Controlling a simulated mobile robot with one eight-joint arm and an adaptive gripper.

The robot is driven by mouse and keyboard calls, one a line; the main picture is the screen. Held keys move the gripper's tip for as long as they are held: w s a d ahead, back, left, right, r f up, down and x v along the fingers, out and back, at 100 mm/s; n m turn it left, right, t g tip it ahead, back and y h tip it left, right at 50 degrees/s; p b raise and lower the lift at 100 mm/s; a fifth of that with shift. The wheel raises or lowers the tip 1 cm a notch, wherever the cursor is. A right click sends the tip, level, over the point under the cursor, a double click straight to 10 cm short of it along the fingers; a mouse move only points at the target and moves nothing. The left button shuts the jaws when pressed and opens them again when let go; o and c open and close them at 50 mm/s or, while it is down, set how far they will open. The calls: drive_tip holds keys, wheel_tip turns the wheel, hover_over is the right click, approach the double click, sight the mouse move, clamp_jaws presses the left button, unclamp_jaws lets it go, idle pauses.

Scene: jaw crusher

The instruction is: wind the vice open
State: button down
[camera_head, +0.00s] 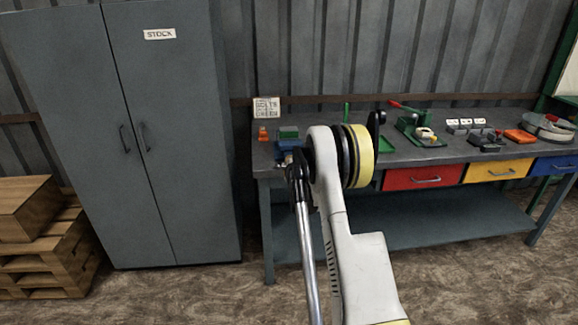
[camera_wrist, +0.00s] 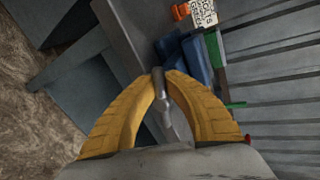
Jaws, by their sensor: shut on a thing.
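The blue vice (camera_head: 289,145) stands at the left end of the workbench, partly hidden by my arm in the head view. It also shows in the wrist view (camera_wrist: 197,62), just beyond my fingers, with a green part at its side. My gripper (camera_wrist: 163,77) has two yellow fingers, closed on the grey metal handle (camera_wrist: 159,88) of the vice at the bench's edge. The handle runs between the fingertips. In the head view my gripper is hidden behind my arm.
The bench (camera_head: 440,152) also carries a sign (camera_head: 266,107), an orange item (camera_head: 263,134), a green tray (camera_head: 384,142) and a green tool with a red lever (camera_head: 415,123). A grey stock cabinet (camera_head: 170,130) stands left, with wooden pallets (camera_head: 45,255) beside it.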

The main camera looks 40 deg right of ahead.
drive_tip(key=shift+a+f+n+h, duration=0.1)
drive_tip(key=shift+f+n+h, duration=0.2)
drive_tip(key=shift+n, duration=0.1)
idle(0.4)
drive_tip(key=c, duration=1.4)
unclamp_jaws()
drive_tip(key=shift+c, duration=0.2)
drive_tip(key=shift+r, duration=0.1)
drive_tip(key=v, duration=1.2)
drive_tip(key=shift+w+a+r, duration=0.1)
